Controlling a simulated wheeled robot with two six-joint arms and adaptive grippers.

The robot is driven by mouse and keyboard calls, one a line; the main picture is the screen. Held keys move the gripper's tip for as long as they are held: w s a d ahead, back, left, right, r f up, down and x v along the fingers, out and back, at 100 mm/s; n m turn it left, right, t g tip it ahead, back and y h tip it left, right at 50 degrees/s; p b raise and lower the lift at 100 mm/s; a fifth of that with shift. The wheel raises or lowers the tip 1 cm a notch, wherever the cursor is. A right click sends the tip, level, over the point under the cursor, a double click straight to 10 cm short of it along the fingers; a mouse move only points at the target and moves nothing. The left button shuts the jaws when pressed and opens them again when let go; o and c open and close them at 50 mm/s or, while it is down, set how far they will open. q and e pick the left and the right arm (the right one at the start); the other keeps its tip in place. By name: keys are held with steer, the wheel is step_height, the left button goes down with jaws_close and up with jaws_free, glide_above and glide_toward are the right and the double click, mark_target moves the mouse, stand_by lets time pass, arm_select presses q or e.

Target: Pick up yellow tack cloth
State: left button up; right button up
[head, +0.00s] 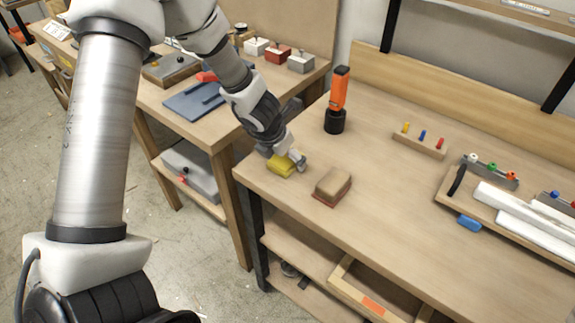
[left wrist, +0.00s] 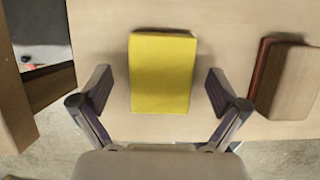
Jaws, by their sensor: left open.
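The yellow tack cloth (head: 280,166) lies folded near the left front corner of the workbench (head: 375,185). In the left wrist view the cloth (left wrist: 162,72) is a yellow rectangle on the wood, between my two fingers. My left gripper (head: 287,160) is over the cloth and partly hides it in the head view. In the left wrist view the left gripper (left wrist: 160,92) is open, with one finger on each side of the cloth and a gap to each edge. Whether the fingertips touch the bench I cannot tell. My right gripper is not in view.
A wood block with a reddish base (head: 332,187) sits just right of the cloth. An orange and black tool (head: 338,100) stands behind. A peg strip (head: 420,145) and a tray with white rolls (head: 515,212) are further right. The bench's front edge is close.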

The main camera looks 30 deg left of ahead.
arm_select(q)
steer(key=shift+s+d+r, duration=0.1)
steer(key=shift+s, duration=0.05)
steer(key=c, duration=1.1)
steer(key=shift+c, duration=0.2)
